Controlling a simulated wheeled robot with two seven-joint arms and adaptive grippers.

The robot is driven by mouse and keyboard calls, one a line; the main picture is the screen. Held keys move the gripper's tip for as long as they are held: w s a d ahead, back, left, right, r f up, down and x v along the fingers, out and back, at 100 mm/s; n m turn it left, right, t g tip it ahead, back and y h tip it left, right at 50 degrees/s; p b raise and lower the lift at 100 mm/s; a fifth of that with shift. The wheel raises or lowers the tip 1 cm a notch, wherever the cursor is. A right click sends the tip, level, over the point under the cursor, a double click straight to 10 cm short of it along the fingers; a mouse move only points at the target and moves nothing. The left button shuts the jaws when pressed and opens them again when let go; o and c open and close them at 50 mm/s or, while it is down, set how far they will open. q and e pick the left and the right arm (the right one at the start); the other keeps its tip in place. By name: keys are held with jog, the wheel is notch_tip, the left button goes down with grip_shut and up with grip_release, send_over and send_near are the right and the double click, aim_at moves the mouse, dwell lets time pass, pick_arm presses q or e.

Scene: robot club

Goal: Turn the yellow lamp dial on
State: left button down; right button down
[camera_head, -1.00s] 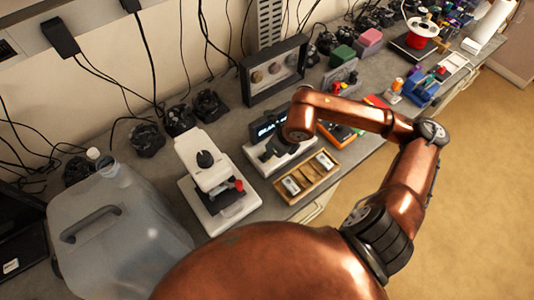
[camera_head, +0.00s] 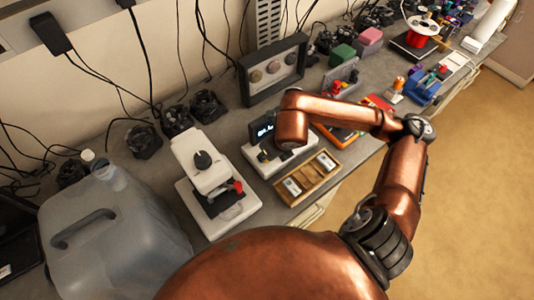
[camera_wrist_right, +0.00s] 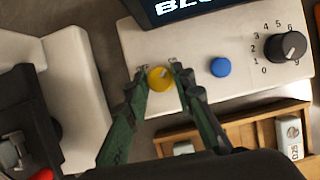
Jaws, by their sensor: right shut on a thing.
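The yellow dial (camera_wrist_right: 159,79) is a small round knob on the left end of a white panel (camera_wrist_right: 195,48). My right gripper (camera_wrist_right: 160,73) has a dark green finger on each side of the dial and is shut on it. Small labels beside the dial are partly covered by the fingertips. I cannot read which way the dial points. In the head view my right arm hangs over the white device (camera_head: 254,160), and its wrist hides most of the gripper and the dial. My left gripper is not in view.
A blue button (camera_wrist_right: 220,67) and a black numbered knob (camera_wrist_right: 286,46) share the panel, below a lit display (camera_head: 263,128). A wooden tray (camera_head: 308,184) lies in front. A large jug (camera_head: 110,235) stands further left.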

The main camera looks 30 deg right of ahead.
jog(key=c, duration=1.7)
grip_release()
jog(key=shift+o, duration=0.2)
jog(key=shift+r, duration=0.25)
jog(key=v, duration=1.1)
jog(key=shift+s+r, duration=0.15)
jog(key=shift+r, duration=0.1)
